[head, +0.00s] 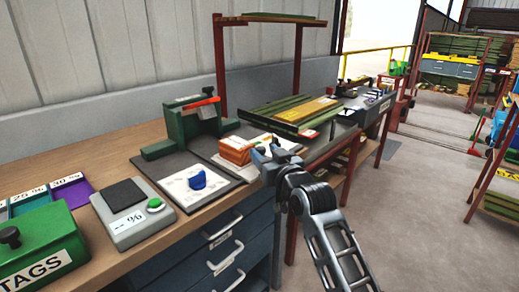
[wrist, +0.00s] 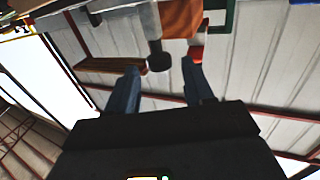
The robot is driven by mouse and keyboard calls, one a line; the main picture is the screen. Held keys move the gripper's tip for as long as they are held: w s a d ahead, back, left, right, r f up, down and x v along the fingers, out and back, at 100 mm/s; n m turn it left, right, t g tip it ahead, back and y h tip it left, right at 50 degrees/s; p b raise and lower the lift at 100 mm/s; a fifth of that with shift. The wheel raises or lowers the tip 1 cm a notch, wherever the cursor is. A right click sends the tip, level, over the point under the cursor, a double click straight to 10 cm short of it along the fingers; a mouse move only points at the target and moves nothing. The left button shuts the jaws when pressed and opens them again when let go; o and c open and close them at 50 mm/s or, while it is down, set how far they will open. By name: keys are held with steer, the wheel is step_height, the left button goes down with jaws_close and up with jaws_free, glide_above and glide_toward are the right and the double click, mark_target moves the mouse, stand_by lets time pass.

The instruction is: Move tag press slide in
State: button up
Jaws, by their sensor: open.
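The green tag press (head: 195,122) with an orange-red lever stands on a dark mat at the back of the bench, against the wall. Part of its green frame shows at the top of the wrist view (wrist: 229,18). My gripper (head: 265,156) is open, right of the orange stack and near the bench's front edge. In the wrist view, my two blue-grey fingers (wrist: 163,75) are apart, and a black knob on a grey bar (wrist: 160,62) shows between and beyond their tips. I cannot tell whether this bar is the slide, or whether a finger touches it.
An orange stack (head: 237,150) and a white sheet with a blue object (head: 198,180) lie before the press. A scale (head: 132,213) and a green TAGS box (head: 42,258) stand at left. A rack with green slats (head: 290,113) stands behind my gripper.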

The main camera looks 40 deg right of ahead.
mark_target(263, 151)
steer(key=shift+x, duration=1.8)
jaws_close()
